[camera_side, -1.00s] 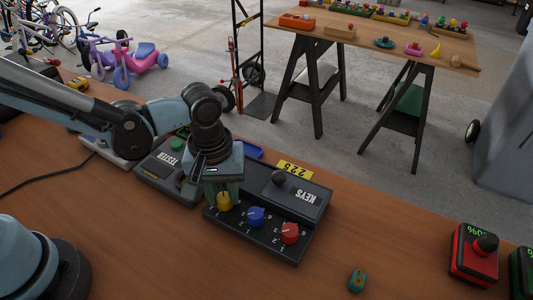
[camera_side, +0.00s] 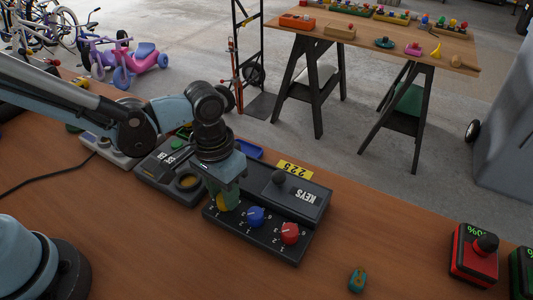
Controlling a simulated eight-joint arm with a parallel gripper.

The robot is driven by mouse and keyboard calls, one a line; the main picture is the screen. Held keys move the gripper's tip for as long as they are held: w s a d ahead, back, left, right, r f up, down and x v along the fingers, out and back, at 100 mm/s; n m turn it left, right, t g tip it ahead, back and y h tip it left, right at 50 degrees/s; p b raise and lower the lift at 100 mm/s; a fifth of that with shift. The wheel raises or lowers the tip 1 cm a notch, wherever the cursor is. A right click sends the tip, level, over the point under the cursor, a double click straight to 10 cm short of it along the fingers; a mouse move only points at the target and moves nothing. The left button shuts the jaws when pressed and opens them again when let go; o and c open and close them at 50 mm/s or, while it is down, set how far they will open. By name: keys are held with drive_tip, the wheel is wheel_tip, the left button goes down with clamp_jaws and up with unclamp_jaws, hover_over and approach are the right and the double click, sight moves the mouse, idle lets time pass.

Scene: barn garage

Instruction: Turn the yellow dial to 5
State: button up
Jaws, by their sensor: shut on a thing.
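The yellow dial (camera_side: 222,203) is the leftmost of three dials on a black panel (camera_side: 262,239) in front of the KEYS box. My gripper (camera_side: 226,200) points down over it, with its greenish fingers shut on the dial. The fingers and wrist hide much of the dial, and its pointer and number cannot be read. A blue dial (camera_side: 256,216) and a red dial (camera_side: 290,233) sit to its right, clear of the gripper.
The KEYS box (camera_side: 300,201) with a dark knob stands behind the panel, beside a yellow 225 plate (camera_side: 295,170). The TESTER box (camera_side: 160,177) is to the left. A small teal and yellow object (camera_side: 357,280) and a red box (camera_side: 474,256) lie right.

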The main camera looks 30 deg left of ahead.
idle(0.4)
drive_tip(key=o, duration=1.1)
drive_tip(key=shift+c, duration=0.2)
wheel_tip(320, 180, up, 12)
drive_tip(key=shift+a, duration=0.2)
drive_tip(key=shift+w, duration=0.1)
drive_tip(key=s+a+f+n+t, duration=0.1)
drive_tip(key=a+t, duration=0.6)
drive_tip(key=a, duration=1)
drive_tip(key=shift+s+f+n, duration=0.2)
drive_tip(key=shift+n, duration=0.2)
